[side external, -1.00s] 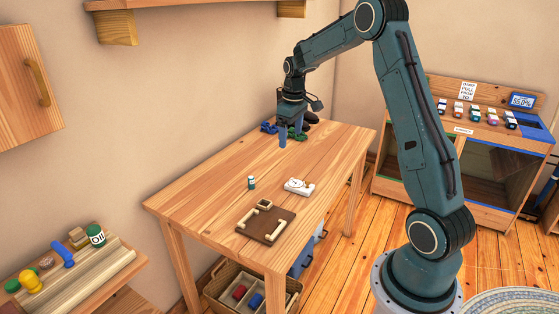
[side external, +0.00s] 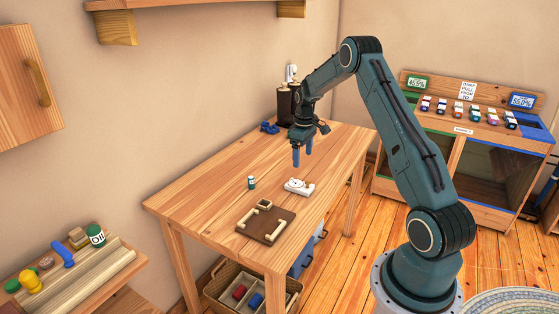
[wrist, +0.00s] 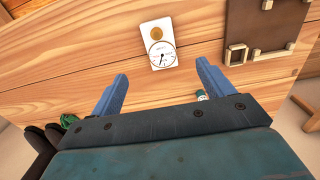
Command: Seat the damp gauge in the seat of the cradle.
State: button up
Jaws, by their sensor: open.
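The damp gauge (side external: 298,187), a white plate with a round dial, lies flat on the table. In the wrist view the gauge (wrist: 157,33) shows its dial, with a tan disc beside it. The cradle (side external: 272,232), a dark brown board with pale wooden brackets, lies nearer the table's front end. In the wrist view it (wrist: 277,30) is at the upper right, partly cut off. My gripper (side external: 302,159) is open and empty, above the table and behind the gauge. In the wrist view its blue fingers (wrist: 162,78) are spread, with the gauge beyond their tips.
A small bottle (side external: 251,183) stands on the table left of the gauge; one finger partly hides it in the wrist view. Dark bottles (side external: 284,103) and a blue item (side external: 269,127) are at the table's far end. The wood between gauge and cradle is clear.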

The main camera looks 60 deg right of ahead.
send_over(302, 186)
jog(key=shift+w+f, duration=0.2)
jog(key=shift+f, duration=3.35)
jog(key=shift+f, duration=0.1)
jog(key=shift+d+f, duration=0.1)
jog(key=shift+f, duration=2.4)
jog(key=c, duration=1.2)
jog(key=shift+o, duration=0.2)
jog(key=shift+r, duration=0.15)
notch_tip(302, 186, up, 20)
